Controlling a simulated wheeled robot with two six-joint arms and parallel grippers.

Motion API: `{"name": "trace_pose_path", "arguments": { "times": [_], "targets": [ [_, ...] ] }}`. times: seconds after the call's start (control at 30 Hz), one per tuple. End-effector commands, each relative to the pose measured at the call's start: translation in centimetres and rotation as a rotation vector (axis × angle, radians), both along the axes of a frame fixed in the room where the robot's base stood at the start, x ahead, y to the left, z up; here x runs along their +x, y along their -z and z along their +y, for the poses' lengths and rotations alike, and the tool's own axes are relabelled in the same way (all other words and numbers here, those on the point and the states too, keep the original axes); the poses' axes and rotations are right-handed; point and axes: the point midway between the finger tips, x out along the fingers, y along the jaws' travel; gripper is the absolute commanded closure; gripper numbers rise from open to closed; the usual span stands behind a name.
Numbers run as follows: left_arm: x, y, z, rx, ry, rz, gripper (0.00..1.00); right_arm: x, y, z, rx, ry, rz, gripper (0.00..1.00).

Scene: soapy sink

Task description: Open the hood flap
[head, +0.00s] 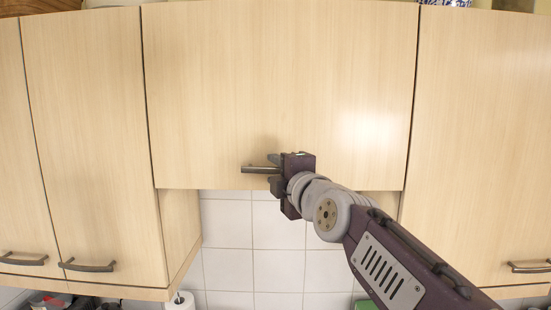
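The hood flap (270,80) is the wide light-wood panel in the middle of the head view. It looks closed, in line with the cabinet fronts beside it. Its short dark bar handle (255,169) is near the lower edge. My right gripper (275,174) is at the handle, with one finger above the bar and one below. The right part of the handle is hidden behind the gripper. I cannot tell whether the fingers press on the bar. My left gripper is not in view.
Cabinet doors with low bar handles flank the flap, left (90,140) and right (480,130), reaching lower than it. White wall tiles (228,225) show below the flap. A paper roll (180,301) stands at the bottom left. Items lie on top of the cabinets.

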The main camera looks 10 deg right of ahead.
Motion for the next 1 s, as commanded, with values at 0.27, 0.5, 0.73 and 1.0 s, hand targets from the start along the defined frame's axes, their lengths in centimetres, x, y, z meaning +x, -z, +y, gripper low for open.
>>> {"name": "trace_pose_path", "arguments": {
  "times": [0.27,0.5,0.73,1.0],
  "targets": [
    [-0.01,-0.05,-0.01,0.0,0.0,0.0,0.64,0.24,0.06,0.05,0.0,0.0,-0.001,0.64],
    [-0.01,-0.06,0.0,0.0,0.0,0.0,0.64,0.22,0.03,0.06,0.0,0.0,-0.001,1.0],
    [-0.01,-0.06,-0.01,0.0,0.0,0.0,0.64,0.21,0.01,0.05,0.0,0.0,-0.001,1.0],
    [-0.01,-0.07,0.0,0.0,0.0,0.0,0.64,0.22,-0.02,0.04,0.001,0.0,-0.002,1.0]
  ]
}}
